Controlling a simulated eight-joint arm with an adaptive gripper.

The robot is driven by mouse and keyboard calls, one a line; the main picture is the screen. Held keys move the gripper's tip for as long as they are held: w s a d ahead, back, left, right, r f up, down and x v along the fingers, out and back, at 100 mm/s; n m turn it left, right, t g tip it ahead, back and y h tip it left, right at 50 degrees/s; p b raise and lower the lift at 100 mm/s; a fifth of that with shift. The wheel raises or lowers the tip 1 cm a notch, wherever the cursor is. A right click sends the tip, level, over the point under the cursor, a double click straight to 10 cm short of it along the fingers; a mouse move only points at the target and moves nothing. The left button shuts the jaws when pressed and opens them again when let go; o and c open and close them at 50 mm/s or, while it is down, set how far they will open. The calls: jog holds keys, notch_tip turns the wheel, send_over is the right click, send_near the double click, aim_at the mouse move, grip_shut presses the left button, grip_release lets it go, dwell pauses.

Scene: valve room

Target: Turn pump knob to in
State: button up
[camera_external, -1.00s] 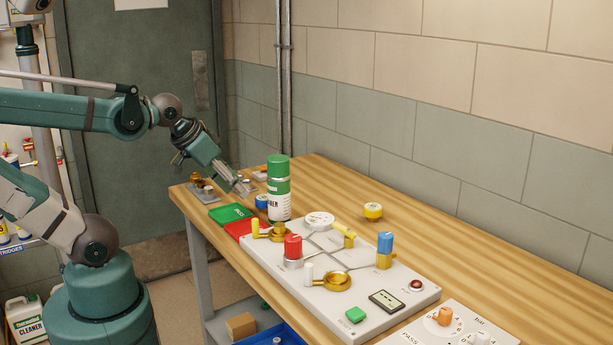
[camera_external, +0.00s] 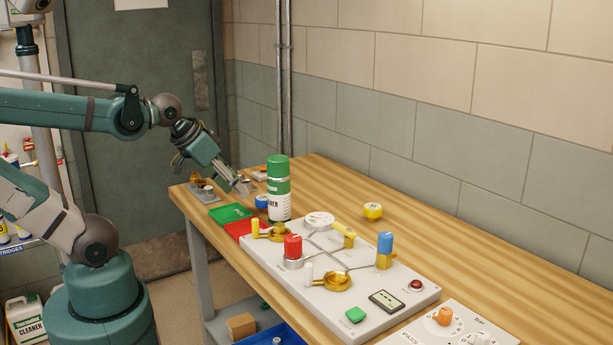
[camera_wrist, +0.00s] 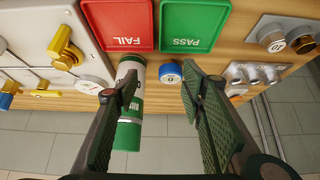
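No knob carries a readable pump label. The larger panel (camera_external: 340,316) carries a red-topped knob (camera_external: 293,247), a blue-topped one (camera_external: 385,243), and yellow and white-handled brass valves. In the wrist view, a brass valve (camera_wrist: 66,50) shows at the left. My gripper (camera_external: 243,187) is at the far end of the table, beside the cleaner can and away from the large panel. In the wrist view my gripper (camera_wrist: 155,90) has its fingers spread, with nothing between the tips.
The green and white can (camera_external: 279,190) stands upright behind the red FAIL tray (camera_external: 237,228) and green PASS tray (camera_external: 230,213). A blue tape roll (camera_external: 262,202) is near it; a yellow one (camera_external: 372,210) lies farther right. Small fittings (camera_external: 203,190) sit at the far end.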

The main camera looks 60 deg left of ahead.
jog(key=shift+d+r, duration=0.1)
notch_tip(320, 180, up, 5)
jog(key=n+g+p, duration=0.7)
jog(key=n+p, duration=0.9)
jog(key=p, duration=0.7)
send_over(293, 237)
jog(key=shift+w+a, duration=0.3)
jog(key=shift+a, duration=0.15)
jog(key=shift+s+d+f, duration=0.25)
jog(key=shift+s+d, duration=0.05)
jog(key=shift+d, duration=0.2)
jog(key=shift+f, duration=0.1)
jog(key=shift+f, duration=3.75)
